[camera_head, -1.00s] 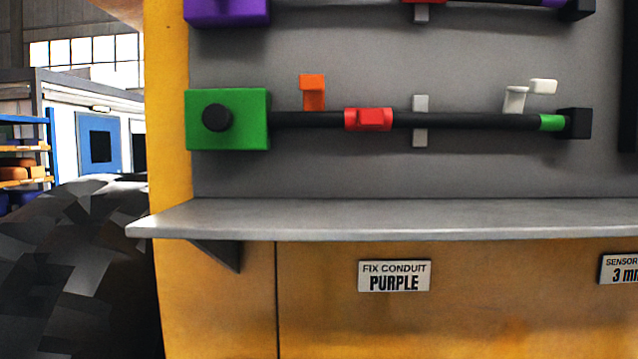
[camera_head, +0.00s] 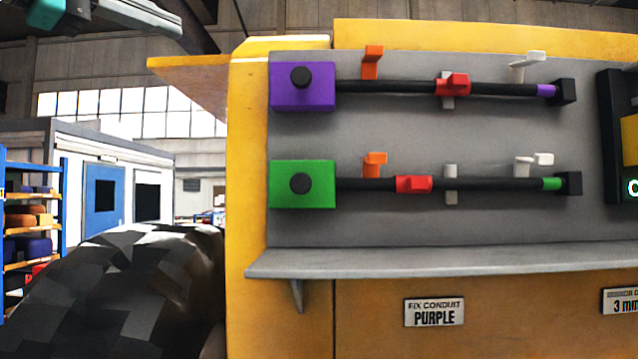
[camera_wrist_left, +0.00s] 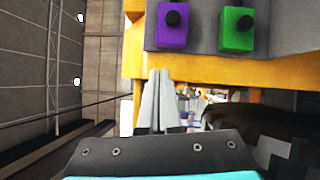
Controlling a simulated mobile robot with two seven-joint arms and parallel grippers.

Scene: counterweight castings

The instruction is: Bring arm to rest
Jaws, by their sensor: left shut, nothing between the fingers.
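My left gripper (camera_wrist_left: 158,76) shows in the left wrist view with its two pale grey fingers side by side, shut and empty. Part of my left arm and the gripper (camera_head: 165,25) reach in at the top left of the head view, up and left of the grey panel (camera_head: 400,135) and clear of it. In the wrist view the purple box (camera_wrist_left: 173,25) and the green box (camera_wrist_left: 237,28) lie beyond the fingertips, apart from them. My right gripper is not in view.
In the head view, purple (camera_head: 302,87) and green (camera_head: 303,184) boxes each join a black conduit with a red clip. Orange and white brackets stand by them. A grey shelf (camera_head: 430,262) juts out below.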

